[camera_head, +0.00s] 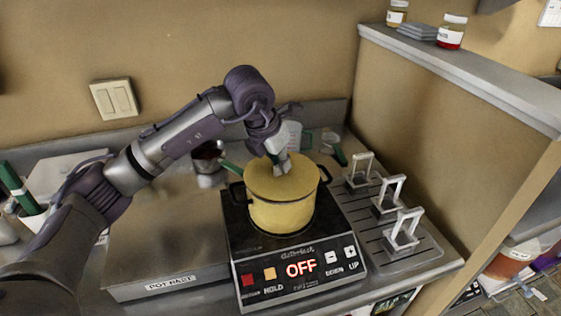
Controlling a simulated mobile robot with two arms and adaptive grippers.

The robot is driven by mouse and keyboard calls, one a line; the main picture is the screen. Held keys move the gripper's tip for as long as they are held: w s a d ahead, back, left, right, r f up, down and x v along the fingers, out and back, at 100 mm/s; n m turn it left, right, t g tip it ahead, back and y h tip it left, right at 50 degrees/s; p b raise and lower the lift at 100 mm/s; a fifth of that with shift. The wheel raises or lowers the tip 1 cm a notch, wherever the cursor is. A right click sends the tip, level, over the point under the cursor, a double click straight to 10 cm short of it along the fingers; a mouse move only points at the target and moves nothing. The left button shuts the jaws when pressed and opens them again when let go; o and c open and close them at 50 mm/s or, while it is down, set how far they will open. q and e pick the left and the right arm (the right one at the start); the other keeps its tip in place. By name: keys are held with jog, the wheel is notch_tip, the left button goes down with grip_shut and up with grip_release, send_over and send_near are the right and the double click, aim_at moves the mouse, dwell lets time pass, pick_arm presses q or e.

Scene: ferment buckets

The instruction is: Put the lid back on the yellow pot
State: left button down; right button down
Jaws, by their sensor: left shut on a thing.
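The yellow pot (282,215) stands upright on the black cooking plate (335,255), with a dark handle on each side. The yellow lid (300,183) lies level over the pot's mouth, and I see no clear gap between its edge and the rim. My left gripper (281,165) reaches down over the middle of the lid and is shut on it; its fingers hide the knob. My right gripper is not in view.
The cooking plate's front display reads OFF. Several metal stands (402,231) are on a ribbed tray to the right. A metal cup (208,160) with dark contents stands behind left. The "POT REST" surface (165,240) left of the plate is bare. A ledge (465,70) borders the right.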

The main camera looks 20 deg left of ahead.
pick_arm(q)
jog(key=c, duration=0.7)
grip_release()
jog(key=shift+r, duration=0.1)
jog(key=shift+r+p, duration=1.8)
jog(key=shift+r, duration=1.65)
grip_shut()
